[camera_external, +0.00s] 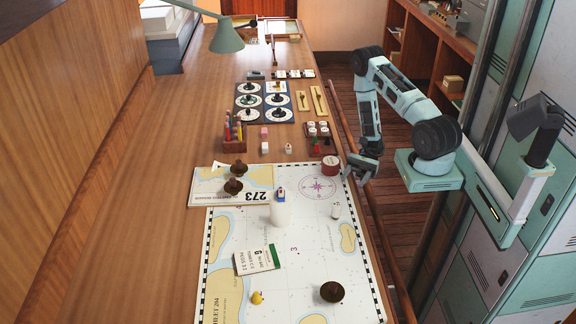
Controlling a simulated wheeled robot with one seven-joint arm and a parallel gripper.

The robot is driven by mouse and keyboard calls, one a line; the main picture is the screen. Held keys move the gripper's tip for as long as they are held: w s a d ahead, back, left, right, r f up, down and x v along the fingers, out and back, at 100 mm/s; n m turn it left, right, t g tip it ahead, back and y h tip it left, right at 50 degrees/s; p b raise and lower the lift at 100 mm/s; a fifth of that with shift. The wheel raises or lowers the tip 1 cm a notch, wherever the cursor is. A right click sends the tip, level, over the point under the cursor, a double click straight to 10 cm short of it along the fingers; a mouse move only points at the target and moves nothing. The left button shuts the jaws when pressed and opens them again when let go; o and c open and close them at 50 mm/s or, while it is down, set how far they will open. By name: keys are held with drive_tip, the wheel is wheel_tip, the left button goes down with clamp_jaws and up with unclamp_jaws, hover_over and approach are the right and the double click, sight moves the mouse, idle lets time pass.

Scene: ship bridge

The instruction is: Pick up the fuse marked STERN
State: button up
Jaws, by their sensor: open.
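No lettering reading STERN is legible in this view, so I cannot tell which thing is that fuse. A small pale cylinder (336,211) is on the right part of the large chart. A small dark red rack (332,133) holds several white-topped pieces (323,124) beyond the chart, near the table's right edge. My gripper (361,174) is open and appears empty. It hangs by the table's right edge, to the right of a round red tin (330,165), with the pale cylinder nearer the camera.
The large chart (225,290) bears a white cylinder (280,213), a booklet (256,260), a yellow piece (257,297) and a dark round weight (332,291). A pencil holder (233,144) and a blue board (263,115) stand farther back. A rail (375,215) edges the table's right side.

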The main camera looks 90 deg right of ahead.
sight(337, 207)
drive_tip(key=p+x, duration=0.1)
drive_tip(key=x, duration=0.4)
drive_tip(key=p+x, duration=0.2)
drive_tip(key=x, duration=0.3)
drive_tip(key=p+x, duration=0.2)
drive_tip(key=x, duration=0.3)
drive_tip(key=shift+a+r, duration=0.15)
drive_tip(key=shift+r, duration=0.1)
drive_tip(key=shift+w+a+f, duration=0.15)
drive_tip(key=shift+w+a, duration=0.15)
drive_tip(key=shift+a, duration=0.15)
drive_tip(key=c, duration=1)
